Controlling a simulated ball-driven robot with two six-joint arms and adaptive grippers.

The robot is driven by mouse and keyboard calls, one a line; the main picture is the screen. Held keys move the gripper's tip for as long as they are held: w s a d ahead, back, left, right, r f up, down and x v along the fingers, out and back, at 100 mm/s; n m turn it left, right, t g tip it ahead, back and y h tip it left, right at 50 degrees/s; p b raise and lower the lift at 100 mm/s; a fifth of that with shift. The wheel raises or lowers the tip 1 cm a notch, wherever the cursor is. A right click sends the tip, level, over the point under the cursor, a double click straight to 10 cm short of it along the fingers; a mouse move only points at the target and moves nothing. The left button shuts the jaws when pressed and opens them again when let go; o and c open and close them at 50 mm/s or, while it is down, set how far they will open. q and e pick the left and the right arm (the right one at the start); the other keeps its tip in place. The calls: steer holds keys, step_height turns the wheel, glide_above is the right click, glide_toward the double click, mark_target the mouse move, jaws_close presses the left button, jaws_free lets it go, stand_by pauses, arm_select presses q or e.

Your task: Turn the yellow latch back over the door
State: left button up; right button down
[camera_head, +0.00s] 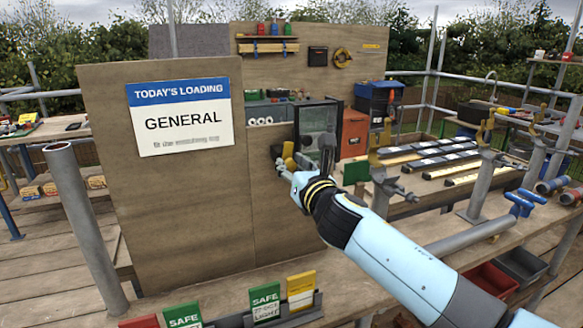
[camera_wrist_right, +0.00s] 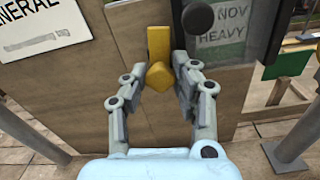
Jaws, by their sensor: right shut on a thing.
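The yellow latch (camera_wrist_right: 159,46) stands upright on the wooden board in the right wrist view, with its rounded knob (camera_wrist_right: 160,76) lowest. In the head view the latch (camera_head: 288,150) shows partly behind my gripper. My right gripper (camera_wrist_right: 168,78) is shut on the latch, with a finger on either side of the knob; in the head view it (camera_head: 291,168) is at the board's upper edge. A dark-framed panel (camera_head: 317,118) with a see-through face stands just behind; I cannot tell whether it is the door. My left gripper is not in view.
A tall wooden board (camera_head: 190,200) with a "GENERAL" sign (camera_head: 180,118) stands left of my gripper. A grey post (camera_head: 84,225) rises at its left. Card holders (camera_head: 265,302) line the front edge. A bench with clamps and dark strips (camera_head: 430,158) lies right.

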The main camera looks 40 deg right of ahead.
steer(key=m, duration=0.4)
steer(key=shift+f+m+b, duration=0.1)
steer(key=shift+m+b, duration=0.2)
steer(key=shift+b, duration=0.1)
steer(key=m+b, duration=0.1)
steer(key=m, duration=0.2)
steer(key=shift+d+m, duration=0.1)
steer(key=shift+m, duration=0.2)
steer(key=m+b, duration=0.1)
steer(key=m, duration=0.3)
steer(key=shift+f, duration=0.15)
steer(key=shift+m+b, duration=0.85)
steer(key=shift+m, duration=1.35)
steer(key=c, duration=1)
jaws_free()
steer(key=shift+c, duration=0.2)
steer(key=shift+s, duration=0.1)
steer(key=v, duration=1.2)
